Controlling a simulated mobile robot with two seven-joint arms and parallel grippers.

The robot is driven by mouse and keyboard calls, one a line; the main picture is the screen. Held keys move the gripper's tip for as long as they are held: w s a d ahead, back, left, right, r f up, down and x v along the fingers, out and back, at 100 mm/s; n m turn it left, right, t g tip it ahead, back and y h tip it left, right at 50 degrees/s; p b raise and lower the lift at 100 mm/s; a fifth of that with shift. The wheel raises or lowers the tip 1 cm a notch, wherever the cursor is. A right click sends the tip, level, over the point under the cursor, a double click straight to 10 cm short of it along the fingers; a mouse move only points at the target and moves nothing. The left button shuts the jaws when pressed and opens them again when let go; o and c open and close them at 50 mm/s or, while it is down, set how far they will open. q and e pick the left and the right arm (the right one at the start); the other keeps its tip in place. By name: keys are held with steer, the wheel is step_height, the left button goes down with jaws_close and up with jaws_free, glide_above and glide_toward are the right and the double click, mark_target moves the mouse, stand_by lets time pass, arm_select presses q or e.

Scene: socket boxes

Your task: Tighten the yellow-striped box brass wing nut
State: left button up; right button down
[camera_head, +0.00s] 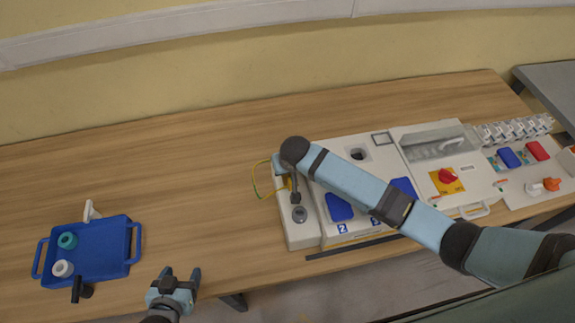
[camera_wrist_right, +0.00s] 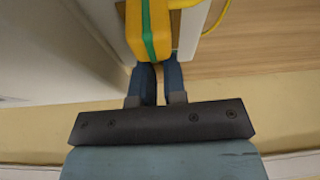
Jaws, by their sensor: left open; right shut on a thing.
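My left gripper (camera_head: 181,279) is open and empty near the front edge.
A yellow-green wire (camera_head: 255,184) loops out left of the box. A blue tray (camera_head: 105,254) holding a teal ring (camera_head: 67,240) and a white ring (camera_head: 62,269) stands at left. Panels with a red switch (camera_head: 447,176) fill the right.

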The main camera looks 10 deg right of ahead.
steer(key=shift+w+r+m, duration=0.15)
steer(key=shift+m, duration=0.45)
arm_select(q)
steer(key=shift+w+r, duration=0.1)
arm_select(e)
steer(key=c, duration=1.5)
jaws_free()
steer(key=shift+o, duration=0.2)
steer(key=shift+s+r, duration=0.25)
steer(key=shift+r, duration=0.15)
arm_select(q)
steer(key=shift+s+a+f+m+b, duration=0.15)
steer(key=shift+s+f+m+b, duration=0.3)
steer(key=shift+b, duration=0.3)
steer(key=shift+w, duration=0.2)
steer(key=shift+d+n, duration=0.2)
steer(key=shift+n, duration=0.05)
arm_select(e)
steer(key=v, duration=1.3)
steer(key=shift+a, duration=0.2)
